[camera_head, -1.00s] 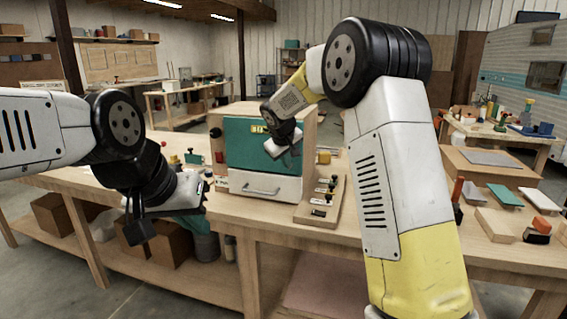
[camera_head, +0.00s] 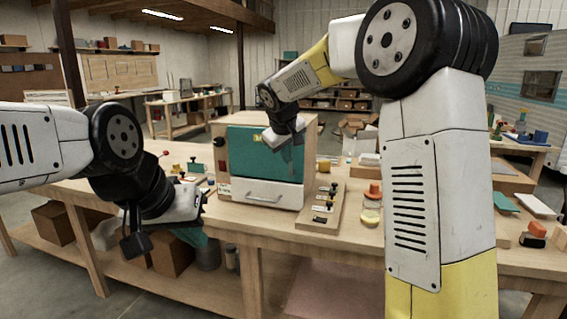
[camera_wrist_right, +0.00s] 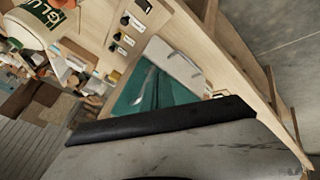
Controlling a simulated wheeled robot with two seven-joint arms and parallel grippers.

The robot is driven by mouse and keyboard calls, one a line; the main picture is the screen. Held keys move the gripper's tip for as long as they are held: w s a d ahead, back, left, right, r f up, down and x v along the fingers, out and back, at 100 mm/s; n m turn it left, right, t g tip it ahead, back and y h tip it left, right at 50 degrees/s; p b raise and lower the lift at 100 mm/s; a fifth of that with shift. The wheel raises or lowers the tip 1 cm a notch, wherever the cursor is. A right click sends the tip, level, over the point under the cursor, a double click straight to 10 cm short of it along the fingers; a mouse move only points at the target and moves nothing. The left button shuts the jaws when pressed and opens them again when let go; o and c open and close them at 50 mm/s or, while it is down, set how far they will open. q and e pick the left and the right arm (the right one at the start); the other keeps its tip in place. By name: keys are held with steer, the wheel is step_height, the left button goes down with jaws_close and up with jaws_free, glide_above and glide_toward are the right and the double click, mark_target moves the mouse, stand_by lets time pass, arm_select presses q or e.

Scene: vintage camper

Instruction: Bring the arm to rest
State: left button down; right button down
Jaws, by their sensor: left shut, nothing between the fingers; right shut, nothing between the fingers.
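My right arm rises at the right in the head view, with a black joint high up and a yellow and white forearm reaching left. In the right wrist view, a large grey and black part of mine fills the lower half. My left gripper (camera_head: 188,210) is shut and empty at the front edge of the workbench (camera_head: 275,226), left of the cabinet.
A board with black knobs (camera_head: 322,203) lies right of the cabinet. Boxes (camera_head: 172,253) sit on the lower shelf. Grey floor (camera_head: 50,280) is open at the left front.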

steer(key=s+d+m+y, duration=0.15)
steer(key=s+d, duration=0.25)
steer(key=s, duration=0.4)
steer(key=s+d+m+g, duration=0.1)
steer(key=s+d+m, duration=0.15)
steer(key=s, duration=0.55)
steer(key=s+d+m+y, duration=0.1)
steer(key=s+d, duration=0.4)
steer(key=s, duration=0.3)
steer(key=s+f+m, duration=0.1)
steer(key=s+f, duration=0.2)
steer(key=s, duration=0.7)
steer(key=shift+s+a+m+y, duration=0.15)
steer(key=shift+s+m+y, duration=0.15)
steer(key=shift+y, duration=0.15)
steer(key=shift+f, duration=0.1)
